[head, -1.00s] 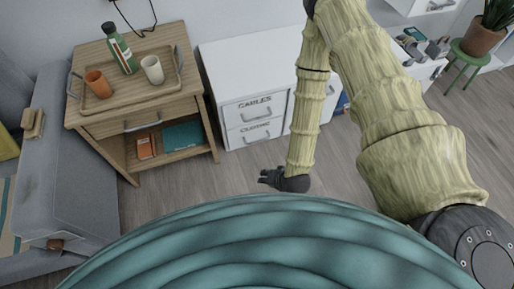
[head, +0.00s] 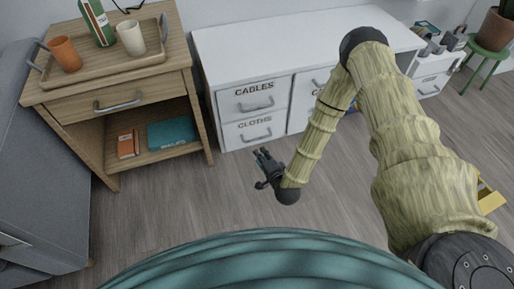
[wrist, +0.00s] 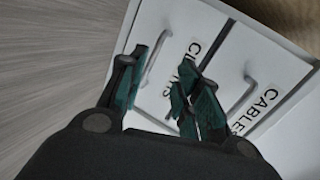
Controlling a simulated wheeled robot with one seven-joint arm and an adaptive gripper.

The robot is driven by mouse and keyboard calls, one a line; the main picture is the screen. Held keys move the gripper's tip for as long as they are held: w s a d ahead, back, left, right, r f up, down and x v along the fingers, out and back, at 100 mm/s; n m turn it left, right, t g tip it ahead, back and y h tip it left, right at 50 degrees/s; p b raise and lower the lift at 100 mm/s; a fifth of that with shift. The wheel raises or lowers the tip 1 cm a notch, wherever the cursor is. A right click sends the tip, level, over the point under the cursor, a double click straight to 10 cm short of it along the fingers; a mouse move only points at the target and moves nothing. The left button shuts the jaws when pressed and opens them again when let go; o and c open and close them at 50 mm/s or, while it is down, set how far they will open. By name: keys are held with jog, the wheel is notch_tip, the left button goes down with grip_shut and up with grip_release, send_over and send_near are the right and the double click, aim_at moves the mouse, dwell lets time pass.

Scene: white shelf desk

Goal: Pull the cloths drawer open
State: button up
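The cloths drawer (head: 237,133) is the lower left drawer of the white desk, below the cables drawer (head: 236,98). It is closed and has a grey bar handle (head: 256,136). In the wrist view the cloths drawer's handle (wrist: 158,58) shows beyond my fingers, near the gap between them. My gripper (head: 262,161) is in front of the cloths drawer, a little below its handle in the picture and apart from it. My gripper (wrist: 155,90) also shows in the wrist view with its fingers spread and nothing between them.
A wooden side table (head: 182,80) with a tray (head: 150,63), a bottle and cups stands at the left. A grey sofa (head: 45,150) is at the far left. The floor (head: 190,210) before the drawers is clear. A yellow object (head: 489,198) lies at the right.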

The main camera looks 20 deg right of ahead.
aim_at(257, 139)
jog(key=shift+w+d+f+m+t+h+b, duration=0.25)
jog(key=shift+w+f+b, duration=0.65)
jog(key=shift+w+b, duration=1)
jog(key=shift+w+d+f+m+t+b, duration=0.4)
jog(key=shift+w+f+b, duration=0.6)
jog(key=shift+w, duration=1.65)
jog(key=shift+w+d+f+m+t+h+b, duration=0.15)
jog(key=shift+w+d+f+m+b, duration=0.5)
jog(key=shift+w+b, duration=1.25)
jog(key=shift+w+a+f+p, duration=0.15)
jog(key=shift+w+a+p, duration=0.1)
jog(key=shift+w+p, duration=0.15)
grip_shut()
